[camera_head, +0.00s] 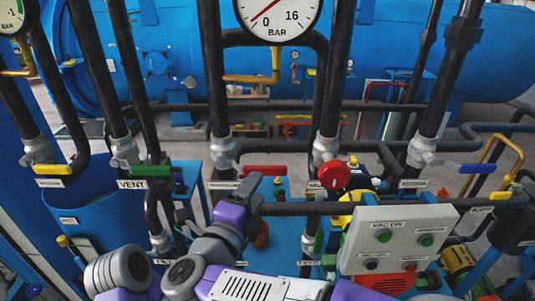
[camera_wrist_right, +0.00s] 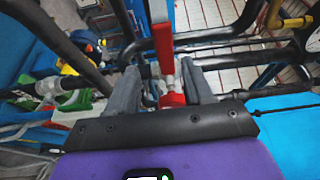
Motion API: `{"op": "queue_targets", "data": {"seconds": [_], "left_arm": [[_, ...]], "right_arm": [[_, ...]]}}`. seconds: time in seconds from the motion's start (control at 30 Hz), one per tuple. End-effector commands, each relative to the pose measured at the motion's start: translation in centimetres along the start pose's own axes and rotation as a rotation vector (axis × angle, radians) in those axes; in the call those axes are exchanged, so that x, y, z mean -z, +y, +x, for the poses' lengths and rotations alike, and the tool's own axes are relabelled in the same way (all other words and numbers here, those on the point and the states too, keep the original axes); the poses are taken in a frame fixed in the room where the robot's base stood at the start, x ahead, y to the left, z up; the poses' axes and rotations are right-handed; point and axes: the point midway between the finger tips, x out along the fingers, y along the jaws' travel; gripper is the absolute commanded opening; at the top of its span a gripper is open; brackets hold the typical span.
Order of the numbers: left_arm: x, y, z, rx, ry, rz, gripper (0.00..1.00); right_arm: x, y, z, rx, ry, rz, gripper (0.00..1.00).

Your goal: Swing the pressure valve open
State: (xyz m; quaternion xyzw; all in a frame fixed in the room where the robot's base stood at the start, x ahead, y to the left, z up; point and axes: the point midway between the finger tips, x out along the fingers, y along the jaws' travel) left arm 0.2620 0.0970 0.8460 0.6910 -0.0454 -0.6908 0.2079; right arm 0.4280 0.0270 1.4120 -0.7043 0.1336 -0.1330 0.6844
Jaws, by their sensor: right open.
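The pressure valve's red lever handle (camera_head: 264,170) lies crosswise to its dark vertical pipe, pointing right from the grey valve body (camera_head: 223,152). A partly covered white label (camera_head: 224,185) sits below it. My right gripper (camera_head: 262,185) is just below and in front of the handle. In the right wrist view, the red handle (camera_wrist_right: 162,38) runs up between the two spread grey fingers of my right gripper (camera_wrist_right: 160,88). The fingers are open, one on each side of it, with gaps visible. A second red part (camera_wrist_right: 172,99) shows deeper between them. My left gripper is not in view.
A yellow-handled valve (camera_head: 54,169), a green-handled VENT valve (camera_head: 151,170) and a blue-handled valve (camera_head: 462,167) stand along the same row. A red knob (camera_head: 334,175) and a grey control box (camera_head: 398,240) are to the right. A pressure gauge (camera_head: 277,15) is above. Pipes crowd the space.

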Motion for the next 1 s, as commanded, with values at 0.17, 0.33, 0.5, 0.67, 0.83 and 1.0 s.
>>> {"op": "queue_targets", "data": {"seconds": [0.17,0.33,0.5,0.67,0.83,1.0], "left_arm": [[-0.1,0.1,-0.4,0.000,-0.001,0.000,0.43],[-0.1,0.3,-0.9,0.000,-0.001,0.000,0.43],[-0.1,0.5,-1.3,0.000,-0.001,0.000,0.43],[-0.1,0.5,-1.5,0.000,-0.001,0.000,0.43],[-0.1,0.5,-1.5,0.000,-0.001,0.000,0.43],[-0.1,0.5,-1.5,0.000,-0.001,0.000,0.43]], "right_arm": [[0.5,-0.9,0.5,-0.006,0.018,0.033,0.51],[0.5,-0.9,3.3,-0.007,0.018,0.030,0.51],[0.5,-0.8,5.6,-0.006,0.017,0.030,0.51],[0.5,-0.8,6.7,-0.005,0.014,0.029,0.51],[0.4,-0.7,6.8,-0.005,0.013,0.029,0.51],[0.4,-0.7,6.8,-0.005,0.013,0.028,0.40]]}}
